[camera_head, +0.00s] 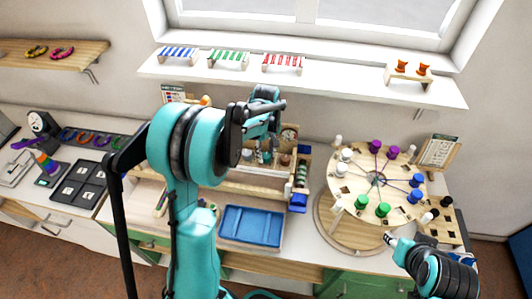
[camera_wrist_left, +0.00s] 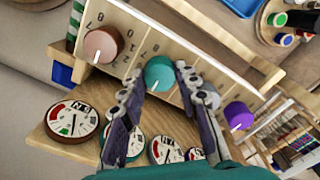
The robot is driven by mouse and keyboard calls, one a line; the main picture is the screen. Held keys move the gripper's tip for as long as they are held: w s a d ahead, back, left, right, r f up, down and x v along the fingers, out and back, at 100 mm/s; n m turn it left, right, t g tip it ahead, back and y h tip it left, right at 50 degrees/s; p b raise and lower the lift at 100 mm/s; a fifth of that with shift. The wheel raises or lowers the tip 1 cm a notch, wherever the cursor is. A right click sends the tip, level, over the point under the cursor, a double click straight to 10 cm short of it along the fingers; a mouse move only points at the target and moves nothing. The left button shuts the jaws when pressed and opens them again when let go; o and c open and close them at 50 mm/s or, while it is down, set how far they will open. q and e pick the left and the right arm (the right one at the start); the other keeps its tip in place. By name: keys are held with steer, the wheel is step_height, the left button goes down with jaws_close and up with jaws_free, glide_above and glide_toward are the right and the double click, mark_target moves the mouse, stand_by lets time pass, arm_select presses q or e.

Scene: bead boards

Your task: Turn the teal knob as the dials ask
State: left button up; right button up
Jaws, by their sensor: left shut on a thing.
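The teal knob (camera_wrist_left: 160,73) is on a pale wooden panel in the left wrist view, with a white pointer mark on its face. My left gripper (camera_wrist_left: 156,84) has one dark finger on each side of it and is shut on it. In the head view the left gripper (camera_head: 262,112) is over the wooden knob unit (camera_head: 262,186), and the arm hides part of the unit. Several round dials stand below the knobs; the nearest dial (camera_wrist_left: 72,122) has red and white zones and a dark needle. My right gripper (camera_head: 392,240) is near the round board; its jaws are unclear.
A brown-pink knob (camera_wrist_left: 102,44), a grey knob (camera_wrist_left: 206,96) and a purple knob (camera_wrist_left: 238,116) share the panel, close to the fingers. A blue tray (camera_head: 250,226) is in front of the unit. A round board (camera_head: 350,190) with coloured spools stands right.

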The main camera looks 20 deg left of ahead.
mark_target(266, 155)
arm_select(q)
steer(key=m, duration=0.3)
steer(key=shift+b, duration=0.3)
steer(key=shift+m, duration=1.6)
steer(key=o, duration=1.2)
steer(key=shift+c, duration=0.2)
step_height(266, 155, up, 12)
